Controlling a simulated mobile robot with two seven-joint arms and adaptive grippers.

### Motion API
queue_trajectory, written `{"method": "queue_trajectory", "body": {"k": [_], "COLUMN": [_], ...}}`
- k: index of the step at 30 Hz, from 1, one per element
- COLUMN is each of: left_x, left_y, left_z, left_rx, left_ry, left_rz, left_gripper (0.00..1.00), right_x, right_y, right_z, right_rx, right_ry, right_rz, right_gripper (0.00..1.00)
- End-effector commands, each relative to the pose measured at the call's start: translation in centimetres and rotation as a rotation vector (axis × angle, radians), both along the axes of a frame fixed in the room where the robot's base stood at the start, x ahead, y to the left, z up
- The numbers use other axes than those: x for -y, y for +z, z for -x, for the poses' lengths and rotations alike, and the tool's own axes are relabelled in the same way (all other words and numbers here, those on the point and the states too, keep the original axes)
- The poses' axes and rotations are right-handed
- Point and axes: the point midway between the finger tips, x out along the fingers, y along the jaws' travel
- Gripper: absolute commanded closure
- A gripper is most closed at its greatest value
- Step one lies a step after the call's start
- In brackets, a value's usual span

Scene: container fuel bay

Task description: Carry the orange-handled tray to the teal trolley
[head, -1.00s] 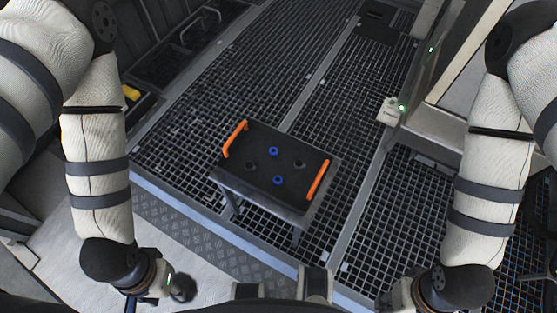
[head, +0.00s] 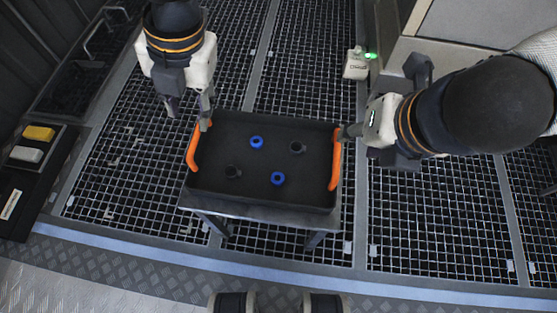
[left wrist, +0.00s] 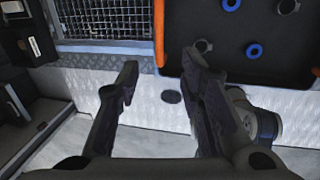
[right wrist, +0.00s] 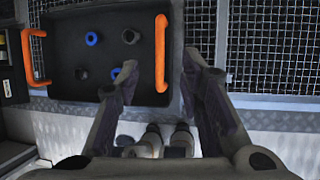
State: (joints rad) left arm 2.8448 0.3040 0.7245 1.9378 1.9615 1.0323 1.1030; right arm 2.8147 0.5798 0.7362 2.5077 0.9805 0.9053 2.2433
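The black tray (head: 262,185) with two orange handles rests on a low grey stand. It holds two blue rings (head: 257,142) and two dark round pieces (head: 297,147). My left gripper (head: 189,108) is open above the far end of the left orange handle (head: 193,150). That handle also shows in the left wrist view (left wrist: 159,32), ahead of the spread fingers. My right gripper (head: 372,135) is open beside the right orange handle (head: 335,160). That handle also shows between the finger directions in the right wrist view (right wrist: 160,50). Neither gripper visibly holds a handle. No teal trolley is in view.
The grey stand (head: 260,209) has legs on a dark grating floor (head: 290,80). A dark shelf with a yellow block (head: 39,132) and a pale block (head: 27,154) is at the left. A small pale box with a green light (head: 356,64) stands behind at the right.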

Motion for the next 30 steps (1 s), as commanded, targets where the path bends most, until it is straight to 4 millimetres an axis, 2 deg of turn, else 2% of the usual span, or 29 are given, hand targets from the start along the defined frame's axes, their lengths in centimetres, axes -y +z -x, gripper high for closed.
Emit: {"method": "queue_trajectory", "body": {"k": [6,10,24,30], "left_x": [0.0,-0.2,-1.9,-2.3], "left_y": [0.3,-0.4,-9.0,-11.2], "left_z": [0.1,0.1,-0.1,-0.2], "left_rx": [0.000,-0.001,-0.004,-0.002], "left_ry": [0.004,0.001,-0.001,-0.001], "left_rz": [0.001,-0.002,-0.004,-0.001], "left_gripper": [0.65,0.65,0.65,0.65], "right_x": [0.0,-0.1,-1.1,-1.4], "right_y": [0.3,-0.3,-8.3,-10.3], "right_z": [0.0,-0.3,-3.7,-4.7], "right_rx": [0.001,0.000,-0.001,0.001], "right_ry": [-0.004,-0.004,-0.001,0.000], "right_rz": [-0.001,0.001,0.003,0.002], "right_gripper": [0.65,0.65,0.65,0.65]}}
